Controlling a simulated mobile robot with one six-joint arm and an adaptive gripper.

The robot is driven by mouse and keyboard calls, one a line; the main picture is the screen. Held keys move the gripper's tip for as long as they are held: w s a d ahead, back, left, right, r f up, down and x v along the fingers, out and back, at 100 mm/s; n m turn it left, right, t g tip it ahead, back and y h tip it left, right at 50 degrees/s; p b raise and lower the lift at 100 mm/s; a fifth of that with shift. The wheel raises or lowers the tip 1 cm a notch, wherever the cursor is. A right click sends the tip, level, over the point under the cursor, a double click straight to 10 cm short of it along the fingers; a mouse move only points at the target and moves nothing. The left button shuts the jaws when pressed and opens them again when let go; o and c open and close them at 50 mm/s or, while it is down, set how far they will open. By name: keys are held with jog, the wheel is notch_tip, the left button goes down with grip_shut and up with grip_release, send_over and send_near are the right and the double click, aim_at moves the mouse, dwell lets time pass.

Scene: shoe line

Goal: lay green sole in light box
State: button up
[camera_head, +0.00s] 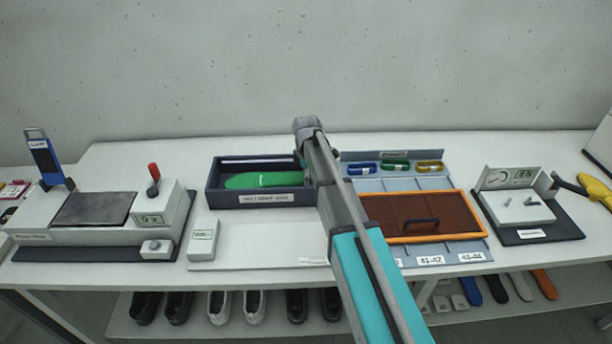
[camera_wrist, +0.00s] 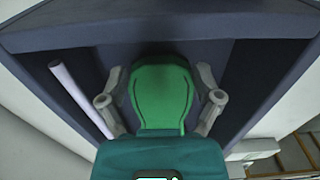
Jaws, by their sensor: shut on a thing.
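The green sole (camera_head: 262,180) is inside the dark blue box (camera_head: 262,199), which has a label on its front and a pale tube (camera_head: 258,159) along its back. In the wrist view my gripper (camera_wrist: 162,98) has a finger on each side of the sole (camera_wrist: 162,80) and is shut on it. The box walls (camera_wrist: 150,36) surround the sole there, and the tube (camera_wrist: 80,98) lies to the left. I cannot tell whether the sole touches the box floor. In the head view my arm hides the gripper's fingers and the box's right end.
A press station (camera_head: 95,209) stands at the left. An orange-framed brown panel (camera_head: 425,211) with a handle lies right of my arm, with blue, green and yellow loops (camera_head: 395,165) behind it. A gauge station (camera_head: 520,208) is at the right.

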dwell(0.3)
jog(key=o, duration=1.1)
jog(key=shift+r, duration=0.15)
